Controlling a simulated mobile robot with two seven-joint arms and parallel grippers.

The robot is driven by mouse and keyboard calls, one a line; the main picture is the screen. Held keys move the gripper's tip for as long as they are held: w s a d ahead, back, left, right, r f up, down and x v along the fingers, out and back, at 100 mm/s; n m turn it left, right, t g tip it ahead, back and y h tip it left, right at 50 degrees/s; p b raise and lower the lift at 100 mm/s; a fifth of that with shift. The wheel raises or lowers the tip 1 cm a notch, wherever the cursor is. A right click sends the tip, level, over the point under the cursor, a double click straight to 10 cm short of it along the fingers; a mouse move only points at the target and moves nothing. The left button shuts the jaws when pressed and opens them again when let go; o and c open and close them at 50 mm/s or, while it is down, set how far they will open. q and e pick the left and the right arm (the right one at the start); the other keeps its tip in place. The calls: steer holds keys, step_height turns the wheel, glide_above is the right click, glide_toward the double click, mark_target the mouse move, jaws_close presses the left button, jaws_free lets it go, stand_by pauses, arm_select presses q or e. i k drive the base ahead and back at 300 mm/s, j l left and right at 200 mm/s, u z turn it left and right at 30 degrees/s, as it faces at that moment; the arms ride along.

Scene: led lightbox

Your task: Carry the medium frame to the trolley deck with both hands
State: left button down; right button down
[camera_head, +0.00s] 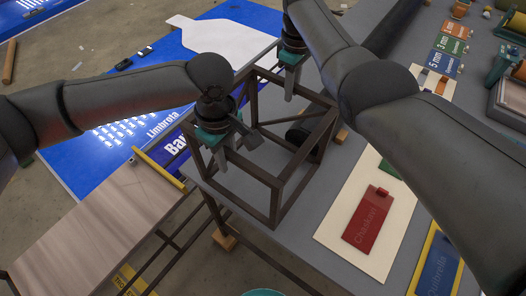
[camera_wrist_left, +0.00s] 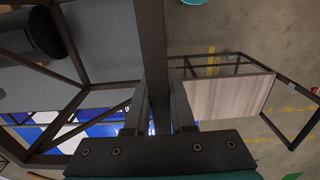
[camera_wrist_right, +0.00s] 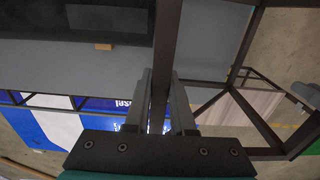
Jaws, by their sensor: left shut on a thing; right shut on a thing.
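The medium frame (camera_head: 276,203) is a dark brown open box of bars at the left edge of the grey table. My left gripper (camera_head: 226,158) is shut on its near-left top bar, which also shows between the fingers in the left wrist view (camera_wrist_left: 152,50). My right gripper (camera_head: 289,90) is shut on a top bar at the far side, seen in the right wrist view (camera_wrist_right: 166,45). Whether the frame rests on the table or hangs just above it is hard to tell. The trolley deck (camera_head: 95,228) is a wood-grain board at the lower left, left of the frame.
The grey table (camera_head: 300,250) carries a white board (camera_head: 345,235) with a red plate (camera_head: 366,220) right of the frame. A black round object (camera_head: 297,134) shows through the frame. A blue printed panel (camera_head: 95,150) lies behind the trolley. A yellow bar edges the deck.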

mark_target(88, 239)
steer(key=k+j, duration=0.8)
